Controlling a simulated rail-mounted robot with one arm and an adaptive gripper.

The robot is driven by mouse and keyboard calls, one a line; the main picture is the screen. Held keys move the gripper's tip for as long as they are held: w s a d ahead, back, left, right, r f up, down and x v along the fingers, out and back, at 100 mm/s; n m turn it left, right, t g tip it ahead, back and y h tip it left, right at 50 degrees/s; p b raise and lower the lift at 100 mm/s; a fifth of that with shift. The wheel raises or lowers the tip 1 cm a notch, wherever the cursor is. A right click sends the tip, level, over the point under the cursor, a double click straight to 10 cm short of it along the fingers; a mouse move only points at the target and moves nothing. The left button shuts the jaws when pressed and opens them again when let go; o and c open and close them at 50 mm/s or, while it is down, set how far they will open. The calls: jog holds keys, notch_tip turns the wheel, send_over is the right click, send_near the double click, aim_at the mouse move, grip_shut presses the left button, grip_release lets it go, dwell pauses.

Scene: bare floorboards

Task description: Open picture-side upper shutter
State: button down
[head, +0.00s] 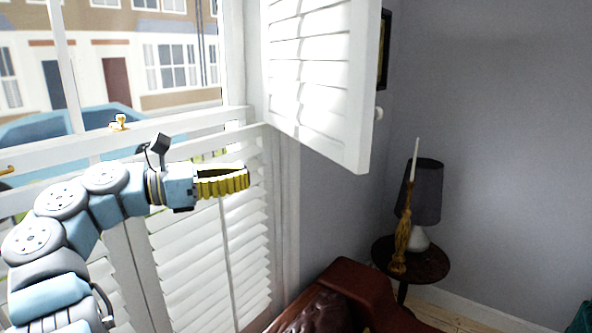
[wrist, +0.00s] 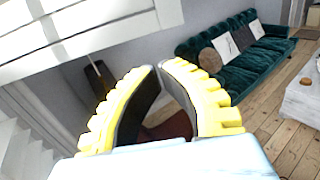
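The picture-side upper shutter (head: 318,70) is a white louvred panel at the upper middle of the head view. It stands swung out from the window, near the wall with the dark-framed picture (head: 385,50). A small white knob (head: 379,113) shows at its right edge. White slats, likely this shutter (wrist: 70,32), fill the upper left of the wrist view. My gripper (head: 246,179) has yellow ribbed fingers and is left of and below the shutter, apart from it. In the wrist view its fingertips (wrist: 160,67) nearly meet, with nothing between them.
White lower shutters (head: 205,265) are closed below the window rail. A brown leather seat (head: 350,290) stands below right. A round side table (head: 425,262) holds a grey lamp (head: 428,190) and a candlestick (head: 403,235). A green sofa (wrist: 240,65) and open floorboards (wrist: 268,118) show in the wrist view.

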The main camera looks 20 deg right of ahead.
jog(key=d+p, duration=0.3)
jog(key=d, duration=1.1)
jog(key=shift+f, duration=0.1)
